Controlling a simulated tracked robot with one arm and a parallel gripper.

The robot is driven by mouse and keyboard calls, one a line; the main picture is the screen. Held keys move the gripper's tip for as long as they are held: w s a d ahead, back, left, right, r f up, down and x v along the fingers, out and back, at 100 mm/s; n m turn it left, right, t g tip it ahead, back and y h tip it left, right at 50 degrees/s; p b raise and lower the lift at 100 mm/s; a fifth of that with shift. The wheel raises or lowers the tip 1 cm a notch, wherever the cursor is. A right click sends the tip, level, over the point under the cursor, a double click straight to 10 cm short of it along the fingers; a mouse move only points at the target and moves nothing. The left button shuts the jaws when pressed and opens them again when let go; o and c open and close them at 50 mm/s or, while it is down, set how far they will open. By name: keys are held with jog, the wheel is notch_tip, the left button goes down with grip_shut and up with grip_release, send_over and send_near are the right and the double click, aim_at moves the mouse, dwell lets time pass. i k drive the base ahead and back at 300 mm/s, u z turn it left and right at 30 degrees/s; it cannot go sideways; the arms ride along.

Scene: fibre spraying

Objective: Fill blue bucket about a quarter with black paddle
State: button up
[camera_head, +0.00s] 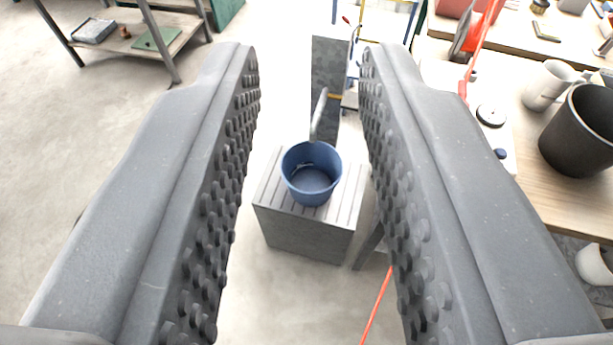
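The blue bucket (311,190) stands upright on a grey slatted block, below and ahead of my gripper. I look down into it and see a dark blue bottom with a faint pale mark; I cannot tell whether it holds any liquid. A grey curved spout (318,115) rises at the bucket's back rim, in front of a dark grey panel. My gripper (310,62) is open, its two studded grey fingers wide apart with nothing between them. The bucket shows in the gap, farther away and untouched. I cannot make out a black paddle in this view.
A wooden table (560,205) on the right holds a black pot (582,130), a white mug (548,85) and a white device (490,120). A metal shelf (140,40) stands at upper left. An orange cable (376,305) crosses the floor. The floor at left is clear.

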aim_at(350, 101)
jog(key=u, duration=0.05)
jog(key=i, duration=0.45)
jog(key=z, duration=0.3)
jog(key=k, duration=0.6)
jog(key=z, duration=0.5)
jog(key=i, duration=1.8)
jog(key=u, duration=0.1)
